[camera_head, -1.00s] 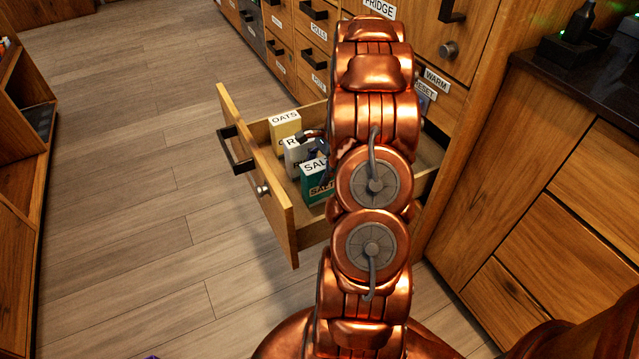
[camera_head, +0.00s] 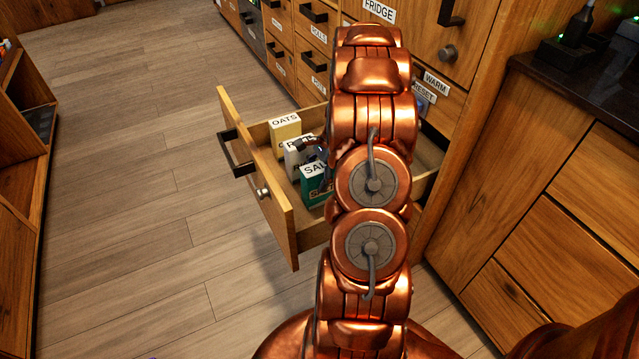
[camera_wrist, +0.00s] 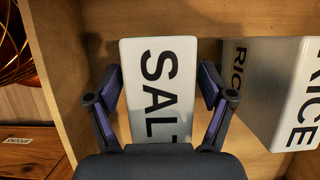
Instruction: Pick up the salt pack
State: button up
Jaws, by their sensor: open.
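The salt pack (camera_head: 314,186) is a green box with a white top lettered SALT, standing in the open drawer, partly hidden by my arm. In the wrist view its white top (camera_wrist: 159,88) lies between the two fingers of my gripper (camera_wrist: 161,92). The fingers are open, one on each side of the pack, with small gaps visible near the tips. In the head view my gripper is mostly hidden behind my arm; a dark part of it shows near the packs.
A white rice pack (camera_head: 297,155) stands close behind the salt; it shows at the right in the wrist view (camera_wrist: 270,85). A yellow oats pack (camera_head: 285,130) stands farther back. The drawer front (camera_head: 258,180) and side walls surround the packs. Open floor lies left.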

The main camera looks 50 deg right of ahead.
jog(key=shift+c, duration=0.4)
grip_shut()
dwell(0.5)
